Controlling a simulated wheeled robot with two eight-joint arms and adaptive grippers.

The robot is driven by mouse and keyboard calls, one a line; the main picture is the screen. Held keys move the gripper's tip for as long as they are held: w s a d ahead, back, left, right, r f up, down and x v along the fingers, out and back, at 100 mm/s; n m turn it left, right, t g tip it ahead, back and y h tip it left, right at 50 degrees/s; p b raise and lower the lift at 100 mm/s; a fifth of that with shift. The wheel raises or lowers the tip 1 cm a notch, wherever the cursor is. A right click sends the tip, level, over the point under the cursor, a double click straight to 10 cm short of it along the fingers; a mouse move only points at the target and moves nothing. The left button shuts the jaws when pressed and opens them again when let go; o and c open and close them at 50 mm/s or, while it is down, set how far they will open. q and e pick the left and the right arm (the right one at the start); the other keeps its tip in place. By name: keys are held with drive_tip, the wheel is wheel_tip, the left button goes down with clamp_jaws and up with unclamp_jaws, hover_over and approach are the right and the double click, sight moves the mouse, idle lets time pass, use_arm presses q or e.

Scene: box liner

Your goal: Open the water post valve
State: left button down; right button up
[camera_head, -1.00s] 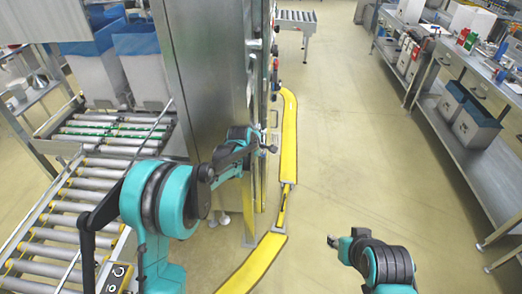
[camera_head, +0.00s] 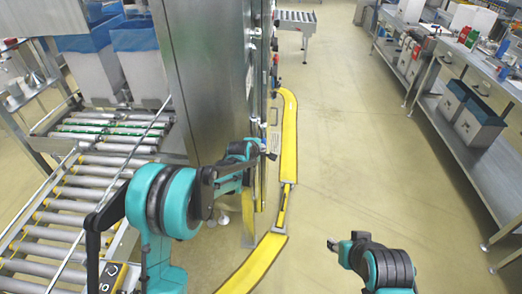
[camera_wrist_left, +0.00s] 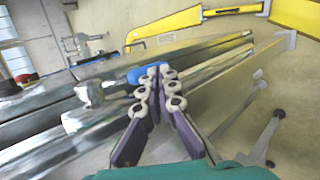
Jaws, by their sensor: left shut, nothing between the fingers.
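My left gripper (camera_head: 270,154) is at the right edge of the tall steel cabinet (camera_head: 205,75), beside its narrow fitted side. In the left wrist view the gripper's fingers (camera_wrist_left: 160,78) are closed together with nothing between them. A blue part (camera_wrist_left: 147,73), which may be the valve's handle, lies right at the fingertips, partly hidden behind them. I cannot tell whether they touch it. A metal pipe or bar with a rounded end (camera_wrist_left: 90,93) runs beside it. My right gripper (camera_head: 333,243) hangs over open floor at the lower right, and its fingers are too small to read.
A yellow floor guard (camera_head: 289,140) curves along the cabinet's base. A roller conveyor (camera_head: 75,205) with blue-lined boxes (camera_head: 135,65) behind it is at the left. A steel bench (camera_head: 450,110) stands at the right. The floor between is clear.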

use_arm(q)
drive_tip(key=shift+a+b+x, duration=0.2)
drive_tip(key=shift+b+x, duration=0.1)
drive_tip(key=shift+x, duration=0.85)
drive_tip(key=shift+w, duration=0.15)
